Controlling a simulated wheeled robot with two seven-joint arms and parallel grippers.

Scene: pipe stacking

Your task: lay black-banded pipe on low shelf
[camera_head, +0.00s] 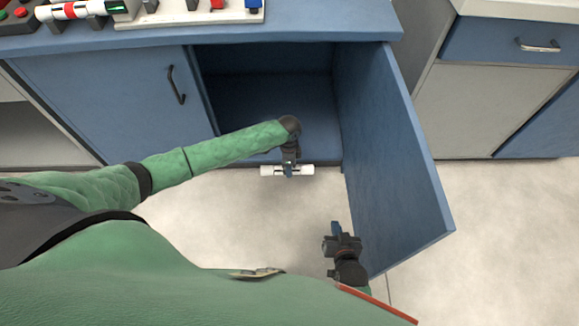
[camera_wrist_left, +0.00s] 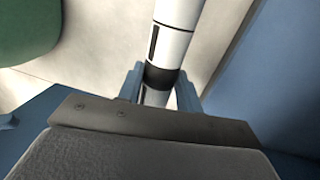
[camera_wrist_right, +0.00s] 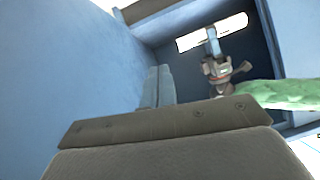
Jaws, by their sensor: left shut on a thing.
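The white pipe with a black band (camera_wrist_left: 160,76) is between the fingers of my left gripper (camera_wrist_left: 160,88), which is shut on it at the band. In the head view, the pipe (camera_head: 306,170) lies crosswise, in front of the open cabinet's front edge and above the floor. My left gripper (camera_head: 289,170) covers its middle. The low shelf (camera_head: 270,105) is the dark blue cabinet floor, bare where I can see it. My right gripper (camera_head: 336,228) is low by the open door, its fingers (camera_wrist_right: 158,86) together and empty. The pipe also shows in the right wrist view (camera_wrist_right: 190,40).
The open blue door (camera_head: 390,150) bounds the cabinet opening on the right. A shut blue door (camera_head: 115,95) with a black handle is on the left. The light floor in front is clear.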

